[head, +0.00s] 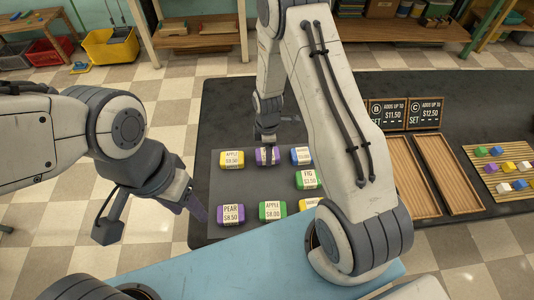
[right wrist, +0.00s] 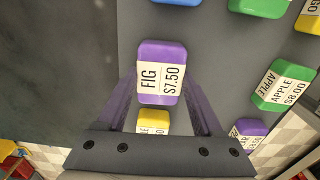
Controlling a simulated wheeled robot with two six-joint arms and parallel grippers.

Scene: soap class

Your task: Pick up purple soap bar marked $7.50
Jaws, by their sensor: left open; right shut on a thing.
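The purple soap bar (right wrist: 162,72) has a white label reading FIG $7.50. It sits between the fingers of my right gripper (right wrist: 164,98), which is shut on it. In the head view the purple bar (head: 267,156) shows in the back row of the dark mat, under my right gripper (head: 266,137); its label is partly hidden there. I cannot tell whether it is clear of the mat. My left gripper (head: 153,215) is open and empty, left of the mat, over the floor beside the table.
A yellow APPLE bar (head: 231,160) lies left of the purple one, and a blue bar (head: 300,155) close on its right. A purple PEAR bar (head: 231,214) and green bars, APPLE (head: 272,210) and FIG (head: 308,180), lie nearer. Wooden trays (head: 446,175) stand right.

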